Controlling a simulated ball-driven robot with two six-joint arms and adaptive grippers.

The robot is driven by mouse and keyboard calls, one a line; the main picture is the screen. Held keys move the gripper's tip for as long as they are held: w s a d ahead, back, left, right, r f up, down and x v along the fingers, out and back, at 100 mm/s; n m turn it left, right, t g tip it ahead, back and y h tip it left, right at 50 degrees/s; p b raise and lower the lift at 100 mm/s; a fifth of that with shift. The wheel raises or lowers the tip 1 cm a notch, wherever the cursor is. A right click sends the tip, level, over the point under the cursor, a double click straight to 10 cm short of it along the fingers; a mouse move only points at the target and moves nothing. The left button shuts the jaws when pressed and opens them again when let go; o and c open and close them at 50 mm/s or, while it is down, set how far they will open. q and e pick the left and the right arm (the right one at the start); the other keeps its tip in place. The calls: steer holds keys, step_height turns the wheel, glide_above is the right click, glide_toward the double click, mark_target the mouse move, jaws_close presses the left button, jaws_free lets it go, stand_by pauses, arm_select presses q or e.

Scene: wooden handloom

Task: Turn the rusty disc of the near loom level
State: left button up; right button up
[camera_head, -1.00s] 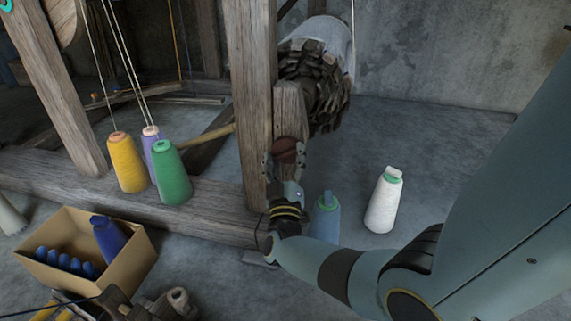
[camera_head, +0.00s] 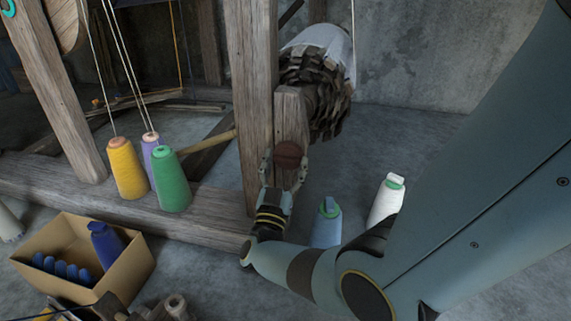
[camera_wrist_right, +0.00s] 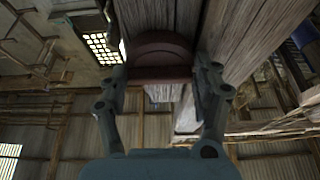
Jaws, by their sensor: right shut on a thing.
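The rusty disc (camera_head: 289,153) is reddish-brown and sits on the short wooden post of the near loom (camera_head: 259,100). My right gripper (camera_head: 285,166) comes from below, its two fingers on either side of the disc. In the right wrist view the disc (camera_wrist_right: 160,56) shows a rounded upper part and a flat lower bar, and the fingers of my right gripper (camera_wrist_right: 165,80) are shut on its sides. My left gripper is not in view.
A blue cone (camera_head: 327,224) and a white cone (camera_head: 386,200) stand on the floor close to my right arm. Yellow (camera_head: 126,169), purple and green cones stand on the loom's beam. A cardboard box (camera_head: 122,272) with blue spools is at lower left.

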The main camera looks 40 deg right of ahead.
stand_by(0.3)
steer(key=o, duration=1.1)
steer(key=v, duration=1.2)
steer(key=shift+a+r, duration=0.1)
